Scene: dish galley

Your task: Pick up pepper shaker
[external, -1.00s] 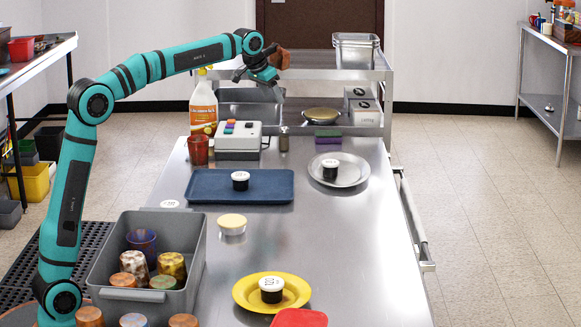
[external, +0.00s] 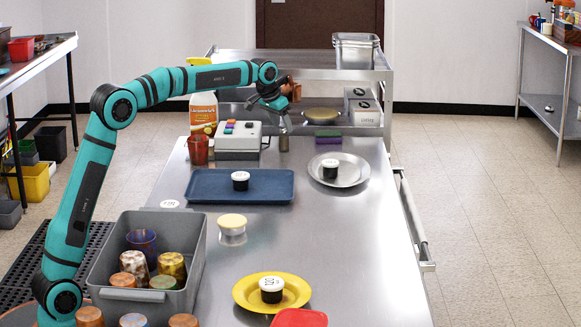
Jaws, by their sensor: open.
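The pepper shaker looks to be the small grey metal cylinder (external: 284,140) standing upright near the far end of the steel table, just right of the control box. My gripper (external: 282,117) is open and empty, pointing down a little above it. I cannot tell from this view whether the fingers are directly over it or slightly behind.
The box with coloured buttons (external: 238,140) stands close left of the shaker. A green and purple sponge (external: 328,138) lies to its right. A blue tray (external: 218,187) lies in front.

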